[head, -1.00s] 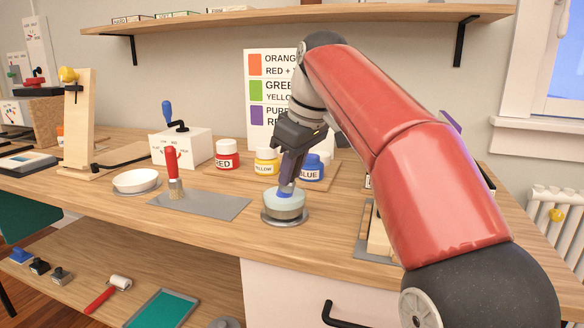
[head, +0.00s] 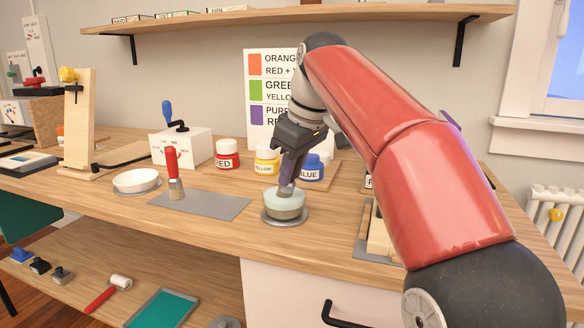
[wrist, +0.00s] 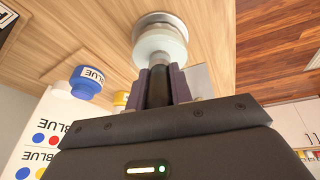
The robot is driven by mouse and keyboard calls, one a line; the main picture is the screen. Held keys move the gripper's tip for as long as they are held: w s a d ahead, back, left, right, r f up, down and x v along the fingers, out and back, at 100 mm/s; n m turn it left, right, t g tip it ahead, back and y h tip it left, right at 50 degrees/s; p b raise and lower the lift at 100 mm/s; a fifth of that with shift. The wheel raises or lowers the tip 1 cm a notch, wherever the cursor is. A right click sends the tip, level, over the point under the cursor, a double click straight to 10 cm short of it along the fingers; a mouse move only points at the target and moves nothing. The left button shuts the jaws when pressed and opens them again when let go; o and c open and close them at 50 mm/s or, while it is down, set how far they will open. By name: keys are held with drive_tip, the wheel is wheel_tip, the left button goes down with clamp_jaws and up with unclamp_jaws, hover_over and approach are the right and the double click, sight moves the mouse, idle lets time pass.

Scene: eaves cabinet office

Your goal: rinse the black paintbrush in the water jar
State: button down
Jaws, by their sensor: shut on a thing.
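The water jar (head: 285,208) is a low, pale, cloudy-looking vessel on a round grey base near the table's front edge. It also shows at the top of the wrist view (wrist: 160,44). My gripper (head: 287,184) points down right above the jar, its purple fingers close to the rim. In the wrist view the fingers are shut on the dark handle of the black paintbrush (wrist: 157,88), which points toward the jar. The brush's lower end is hidden, so I cannot tell how deep it sits.
Red (head: 227,154), yellow (head: 266,160) and blue (head: 312,167) paint pots stand behind the jar. A red-handled brush (head: 173,170) stands upright on a grey plate (head: 215,207) to the left, near a white bowl (head: 136,181). A colour chart (head: 257,90) stands behind.

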drive_tip(key=shift+f, duration=0.2)
wheel_tip(320, 180, up, 5)
drive_tip(key=p, duration=0.5)
drive_tip(key=shift+r, duration=1.1)
idle(0.5)
